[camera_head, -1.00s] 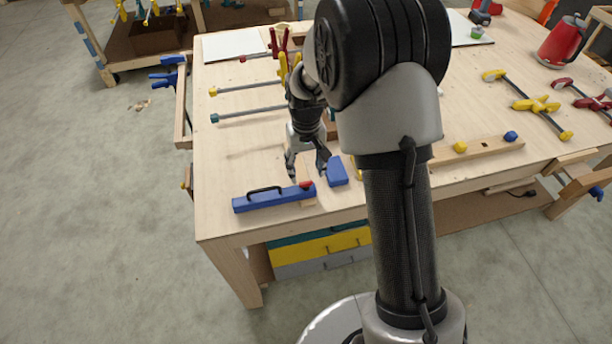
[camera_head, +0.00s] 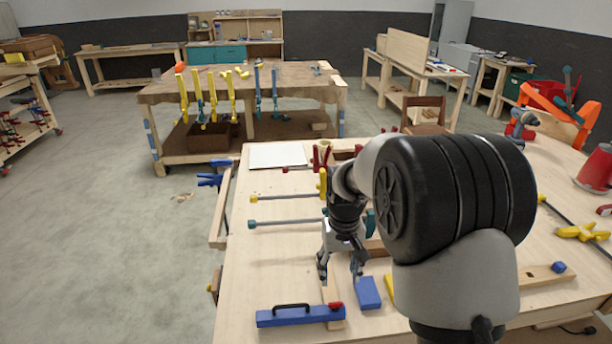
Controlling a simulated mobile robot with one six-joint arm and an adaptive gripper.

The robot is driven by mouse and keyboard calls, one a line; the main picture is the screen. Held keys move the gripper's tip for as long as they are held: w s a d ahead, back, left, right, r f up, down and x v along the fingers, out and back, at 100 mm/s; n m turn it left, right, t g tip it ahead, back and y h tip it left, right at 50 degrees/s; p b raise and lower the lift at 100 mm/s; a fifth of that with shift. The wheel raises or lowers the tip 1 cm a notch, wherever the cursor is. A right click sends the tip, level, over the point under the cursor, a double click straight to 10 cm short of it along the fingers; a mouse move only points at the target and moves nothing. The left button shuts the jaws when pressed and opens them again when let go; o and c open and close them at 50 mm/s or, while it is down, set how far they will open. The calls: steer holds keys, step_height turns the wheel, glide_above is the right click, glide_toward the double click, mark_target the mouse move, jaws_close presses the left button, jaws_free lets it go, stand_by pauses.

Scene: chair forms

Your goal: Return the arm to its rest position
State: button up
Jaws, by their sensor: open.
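My gripper (camera_head: 341,275) is open and points down over the near left part of the wooden workbench (camera_head: 240,285). Nothing shows between its fingers. A blue block (camera_head: 368,293) lies just to the right of the fingertips. A blue tool with a black handle and a red end (camera_head: 295,317) lies nearer the front edge. A small wooden piece (camera_head: 331,292) lies below the fingers and meets the blue tool's right end. My arm hides the middle of the bench.
Bar clamps (camera_head: 285,222) and a white sheet (camera_head: 277,155) lie at the bench's far left. Red and yellow clamps stand beside my arm. A yellow clamp (camera_head: 582,232) and a red kettle (camera_head: 597,168) are at the right. A second bench (camera_head: 160,92) stands behind, across open floor.

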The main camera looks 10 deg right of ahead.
steer(key=s+r+t+b, duration=0.1)
steer(key=s+r+t, duration=0.1)
steer(key=s+r, duration=1.1)
steer(key=s+t+b, duration=0.1)
steer(key=s+t, duration=0.1)
steer(key=s, duration=1.2)
steer(key=shift+s+d+t+b, duration=0.2)
steer(key=shift+s+t+b, duration=0.1)
steer(key=shift+s, duration=0.1)
